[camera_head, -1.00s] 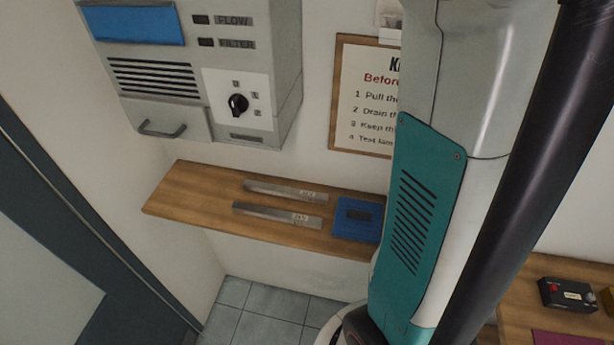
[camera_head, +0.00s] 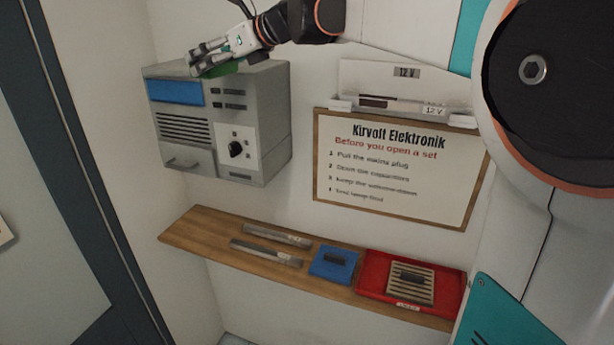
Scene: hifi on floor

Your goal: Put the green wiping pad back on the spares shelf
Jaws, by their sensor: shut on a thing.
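My gripper (camera_head: 207,58) is at the upper left, over the top of the grey wall unit. It is shut on the green wiping pad (camera_head: 222,70), which shows only as a green strip under and behind the fingers. I cannot tell whether the pad touches the unit's top. A wooden shelf (camera_head: 205,236) runs along the wall below. It carries two metal strips (camera_head: 268,252), a blue pad (camera_head: 333,264) and a red tray (camera_head: 372,283) with a ribbed beige block in it. No label naming the spares shelf is readable.
The grey unit (camera_head: 268,125) with a knob juts from the wall above the shelf's left part. A framed notice (camera_head: 395,205) hangs right of it, with a small white ledge (camera_head: 400,110) marked 12 V above. The shelf's left end is bare.

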